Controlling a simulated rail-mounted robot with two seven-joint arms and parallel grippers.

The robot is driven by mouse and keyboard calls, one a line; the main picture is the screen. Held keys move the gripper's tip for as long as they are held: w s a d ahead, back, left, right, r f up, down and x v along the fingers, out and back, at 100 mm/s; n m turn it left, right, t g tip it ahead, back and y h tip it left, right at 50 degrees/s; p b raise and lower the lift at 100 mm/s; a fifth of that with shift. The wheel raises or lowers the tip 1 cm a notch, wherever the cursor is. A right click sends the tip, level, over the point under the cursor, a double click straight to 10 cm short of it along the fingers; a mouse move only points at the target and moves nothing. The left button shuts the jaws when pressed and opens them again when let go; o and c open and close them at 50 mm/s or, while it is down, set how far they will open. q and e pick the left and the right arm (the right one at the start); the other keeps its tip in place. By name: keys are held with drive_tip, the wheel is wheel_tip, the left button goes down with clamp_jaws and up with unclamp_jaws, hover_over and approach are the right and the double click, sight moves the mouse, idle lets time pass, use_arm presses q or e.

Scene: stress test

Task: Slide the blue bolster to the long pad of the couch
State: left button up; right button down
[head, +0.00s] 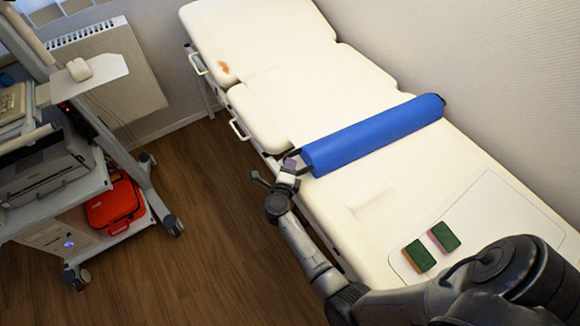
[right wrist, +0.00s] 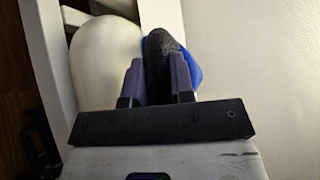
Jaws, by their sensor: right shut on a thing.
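The blue bolster (head: 375,135) lies crosswise over the cream couch (head: 290,90), near its middle. Its near end has a dark strap loop (head: 295,158). My right gripper (head: 289,166) is at that near end and is shut on the strap. In the right wrist view the purple fingertips (right wrist: 158,80) close around a dark strap (right wrist: 162,50), with a bit of the blue bolster (right wrist: 195,74) behind it. The long pad with an orange-brown stain (head: 223,67) is at the far upper left. My left gripper is not in view.
Two green sponges (head: 419,256) (head: 444,237) lie on a pale panel (head: 500,210) at the couch's near end. A cart with a printer (head: 45,165) and a red bag (head: 113,205) stands at left. A wall borders the couch's right side. The wooden floor between is clear.

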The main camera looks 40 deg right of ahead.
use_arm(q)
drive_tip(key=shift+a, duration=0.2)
use_arm(e)
drive_tip(key=c, duration=0.9)
unclamp_jaws()
drive_tip(key=shift+a, duration=0.15)
